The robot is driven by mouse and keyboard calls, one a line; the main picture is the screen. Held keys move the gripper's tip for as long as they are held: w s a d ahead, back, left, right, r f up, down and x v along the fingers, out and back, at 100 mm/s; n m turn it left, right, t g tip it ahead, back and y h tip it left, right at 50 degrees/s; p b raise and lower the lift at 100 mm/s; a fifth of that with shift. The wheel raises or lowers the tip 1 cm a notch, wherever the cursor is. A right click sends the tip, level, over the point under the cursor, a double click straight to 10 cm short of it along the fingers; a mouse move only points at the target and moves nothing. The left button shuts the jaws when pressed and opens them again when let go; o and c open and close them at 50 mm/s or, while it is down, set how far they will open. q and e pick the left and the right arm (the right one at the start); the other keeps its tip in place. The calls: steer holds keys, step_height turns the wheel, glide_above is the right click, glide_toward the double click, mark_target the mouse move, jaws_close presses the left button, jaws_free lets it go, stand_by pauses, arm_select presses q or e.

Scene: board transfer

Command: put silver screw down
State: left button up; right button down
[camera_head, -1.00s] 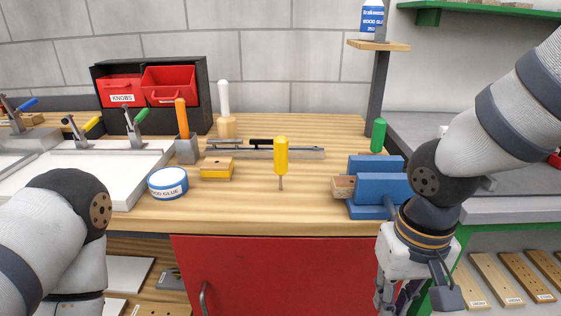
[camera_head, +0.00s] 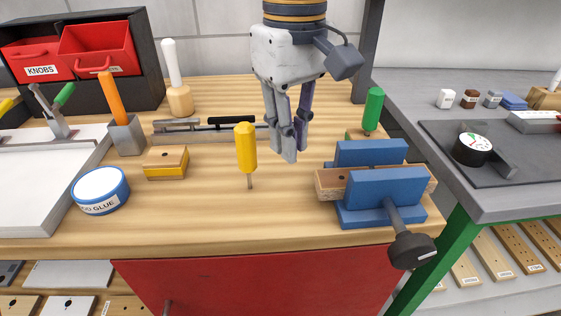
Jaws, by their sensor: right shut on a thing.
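My right gripper (camera_head: 292,146) hangs down over the back middle of the wooden workbench (camera_head: 215,222), fingers close together. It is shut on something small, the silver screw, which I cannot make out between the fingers. The yellow-handled screwdriver (camera_head: 246,148) stands upright just left of and in front of the fingers. The blue vise (camera_head: 385,188), with a wooden board (camera_head: 328,184) in its jaws, is to the right of and in front of the gripper. My left gripper is not in view.
A glue tin (camera_head: 101,190), a yellow-and-wood block (camera_head: 166,163) and an orange-handled tool in a grey holder (camera_head: 126,136) stand at left. A green-handled tool (camera_head: 372,109) is behind the vise. A dial gauge (camera_head: 472,149) lies on the grey side counter. The bench front is clear.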

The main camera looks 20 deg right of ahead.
glide_above(289, 182)
steer(key=f, duration=0.6)
steer(key=shift+s+a, duration=0.1)
steer(key=shift+s, duration=0.25)
steer(key=f, duration=0.4)
steer(key=shift+w, duration=0.4)
steer(key=shift+r, duration=0.15)
steer(key=c, duration=1.6)
jaws_free()
